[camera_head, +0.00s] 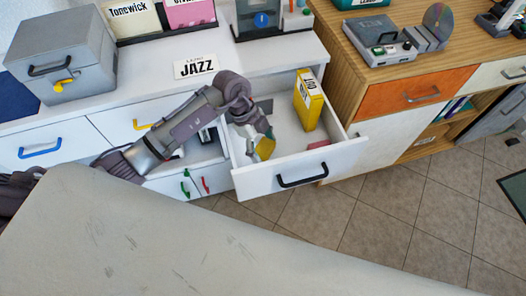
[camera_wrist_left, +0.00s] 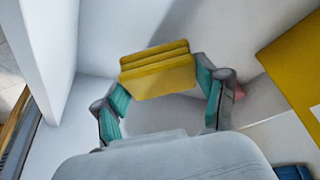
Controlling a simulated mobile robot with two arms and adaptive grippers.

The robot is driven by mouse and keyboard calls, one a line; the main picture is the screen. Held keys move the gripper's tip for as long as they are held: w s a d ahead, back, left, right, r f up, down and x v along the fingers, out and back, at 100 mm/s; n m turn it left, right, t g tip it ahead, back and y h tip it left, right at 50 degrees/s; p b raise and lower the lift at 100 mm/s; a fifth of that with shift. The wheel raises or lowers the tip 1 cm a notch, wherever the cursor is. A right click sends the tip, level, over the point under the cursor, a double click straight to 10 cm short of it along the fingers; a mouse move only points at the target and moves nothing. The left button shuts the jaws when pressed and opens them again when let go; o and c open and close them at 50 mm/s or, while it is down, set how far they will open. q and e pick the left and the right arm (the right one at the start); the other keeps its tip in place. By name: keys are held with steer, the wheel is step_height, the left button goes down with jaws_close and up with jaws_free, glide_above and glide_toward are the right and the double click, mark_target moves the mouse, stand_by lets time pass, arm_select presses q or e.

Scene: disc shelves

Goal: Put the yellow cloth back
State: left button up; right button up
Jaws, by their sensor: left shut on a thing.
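My left gripper (camera_head: 262,143) is inside the open white drawer (camera_head: 297,166) with the black handle, toward its left side. It is shut on the yellow cloth (camera_head: 266,149). In the left wrist view the folded cloth (camera_wrist_left: 157,76) spans the space between the two teal-padded fingers (camera_wrist_left: 163,92). The drawer's white floor and walls surround it; I cannot tell whether the cloth touches the floor. My right gripper is not in view.
A yellow box (camera_head: 308,104) stands upright in the drawer, right of the gripper, with a small red item (camera_head: 318,144) near the front. A JAZZ sign (camera_head: 196,67) and grey box (camera_head: 62,55) are on the white counter. A wooden cabinet (camera_head: 346,80) adjoins at right.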

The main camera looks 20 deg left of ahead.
arm_select(q)
step_height(320, 180, down, 3)
steer(key=o, duration=1.1)
steer(key=shift+a+r, duration=0.15)
steer(key=shift+r, duration=0.2)
steer(key=v, duration=1.1)
steer(key=shift+r, duration=0.2)
steer(key=shift+w, duration=0.1)
